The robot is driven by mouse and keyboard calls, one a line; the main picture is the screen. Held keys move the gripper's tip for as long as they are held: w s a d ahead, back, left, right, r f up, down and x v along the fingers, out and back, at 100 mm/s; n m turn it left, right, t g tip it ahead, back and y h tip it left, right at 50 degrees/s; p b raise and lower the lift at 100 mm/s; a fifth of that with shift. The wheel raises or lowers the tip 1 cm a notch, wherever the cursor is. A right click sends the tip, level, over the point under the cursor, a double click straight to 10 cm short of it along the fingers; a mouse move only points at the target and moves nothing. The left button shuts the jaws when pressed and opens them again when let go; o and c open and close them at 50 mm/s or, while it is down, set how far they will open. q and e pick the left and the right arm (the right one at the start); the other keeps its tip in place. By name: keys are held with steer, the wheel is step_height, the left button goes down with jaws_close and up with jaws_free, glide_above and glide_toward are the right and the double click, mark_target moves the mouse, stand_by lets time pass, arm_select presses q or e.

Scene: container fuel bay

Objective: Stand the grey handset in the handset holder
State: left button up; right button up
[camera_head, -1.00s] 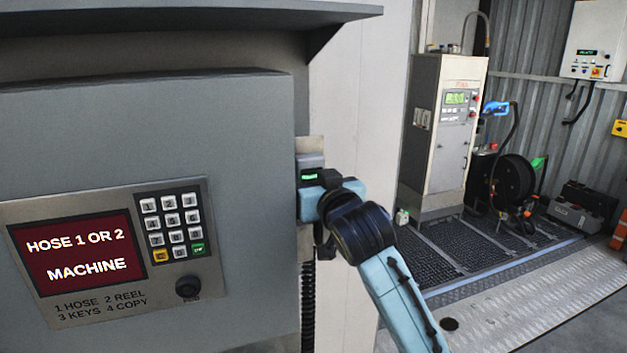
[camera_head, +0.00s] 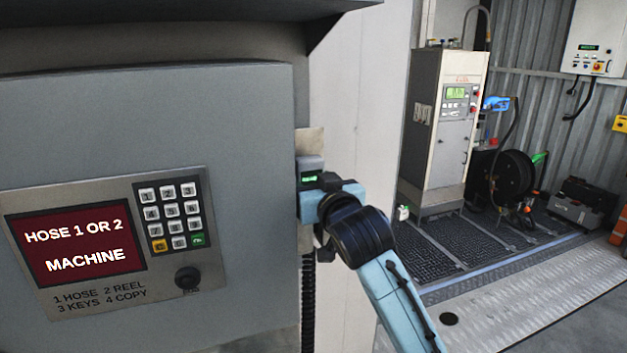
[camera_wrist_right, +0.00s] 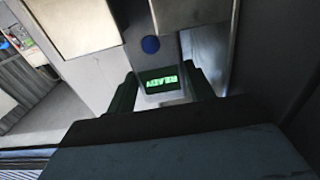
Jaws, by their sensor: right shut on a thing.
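The grey handset (camera_head: 311,165) with a small green lit display is at the right side of the grey cabinet, next to a pale metal plate. My right gripper (camera_head: 312,190) is shut on the handset. In the right wrist view the handset's display (camera_wrist_right: 162,84) glows green between the two dark fingers of my right gripper (camera_wrist_right: 163,88). The holder cannot be made out clearly; a pale bracket (camera_head: 308,141) shows just above the handset. Whether the handset touches it I cannot tell. My left gripper is not in view.
The cabinet front carries a red screen (camera_head: 75,250), a keypad (camera_head: 172,215) and a dark knob (camera_head: 187,278). A black coiled cord (camera_head: 308,300) hangs below my right gripper. A fuel pump (camera_head: 443,125) and a hose reel (camera_head: 505,177) stand at the back right, with open floor in front.

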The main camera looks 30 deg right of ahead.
steer(key=o, duration=1.3)
steer(key=shift+c, duration=0.2)
steer(key=shift+f, duration=0.1)
steer(key=shift+s, duration=0.1)
